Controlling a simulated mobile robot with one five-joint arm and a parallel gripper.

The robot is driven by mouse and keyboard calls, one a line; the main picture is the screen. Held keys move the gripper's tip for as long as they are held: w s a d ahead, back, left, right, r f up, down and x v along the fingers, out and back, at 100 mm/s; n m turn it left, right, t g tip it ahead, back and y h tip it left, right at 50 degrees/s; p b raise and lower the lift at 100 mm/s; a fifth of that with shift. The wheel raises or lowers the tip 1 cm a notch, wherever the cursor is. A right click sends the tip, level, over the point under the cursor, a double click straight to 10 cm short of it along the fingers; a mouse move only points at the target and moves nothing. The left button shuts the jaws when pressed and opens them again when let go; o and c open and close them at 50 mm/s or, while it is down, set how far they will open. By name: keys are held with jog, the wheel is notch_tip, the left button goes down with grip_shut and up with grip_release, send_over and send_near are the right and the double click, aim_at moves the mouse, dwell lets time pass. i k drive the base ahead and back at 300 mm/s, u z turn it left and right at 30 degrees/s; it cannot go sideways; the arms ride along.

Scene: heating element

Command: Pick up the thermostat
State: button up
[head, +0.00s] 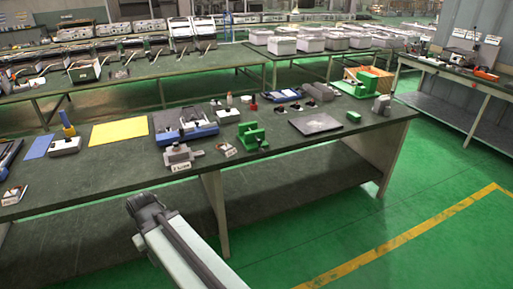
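I cannot tell for certain which item is the thermostat; the parts on the near green workbench (110,180) are small. A grey device with a white label (180,157) sits near the bench's front edge. A small part on a white card (227,150) lies just right of it, and another small carded part (12,195) lies at the far left. A green fixture (251,136) stands further right. My arm (180,250) shows at the bottom centre, below and in front of the bench. Its gripper fingers are not visible.
A yellow sheet (118,131), a blue sheet (40,145), a blue-grey tray (184,126) and a dark plate (316,123) lie on the bench. More benches stand behind. The green floor (320,235) is open at the front right, with a yellow line.

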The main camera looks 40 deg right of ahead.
aim_at(228, 149)
jog(key=z, duration=0.15)
jog(key=i, duration=1)
jog(key=u, duration=0.05)
